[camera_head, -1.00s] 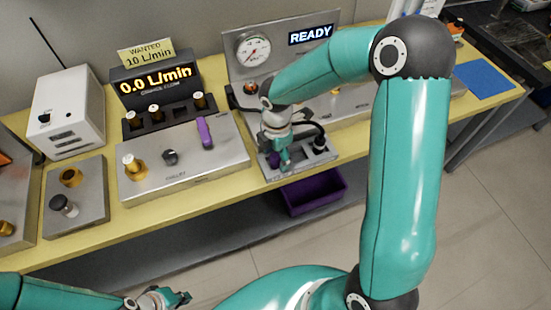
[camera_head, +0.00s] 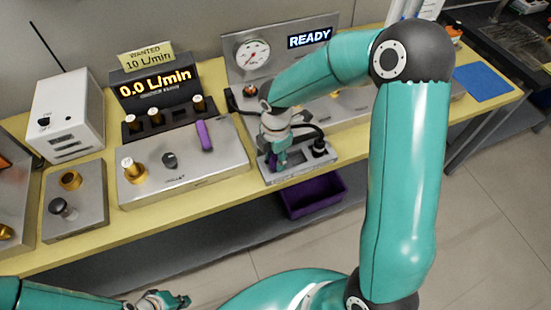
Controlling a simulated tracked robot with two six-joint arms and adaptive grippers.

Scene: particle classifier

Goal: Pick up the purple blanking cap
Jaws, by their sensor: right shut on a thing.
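My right gripper (camera_head: 277,162) points down over the small grey fixture plate (camera_head: 302,168) at the front edge of the bench. It is shut on the purple blanking cap, which is mostly hidden by the fingers; only a small dark purple patch shows between them. The cap is low, at the plate, and I cannot tell whether it is clear of it. My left gripper (camera_head: 172,301) hangs in front of the bench at the bottom of the view, away from everything; its opening is unclear.
A purple lever (camera_head: 204,136) and a brass knob (camera_head: 133,168) stand on the metal panel (camera_head: 190,175) to the left. A gauge panel (camera_head: 236,78) is behind my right gripper. A black connector (camera_head: 319,148) sits on the plate's right. A purple bin (camera_head: 313,202) is below the bench.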

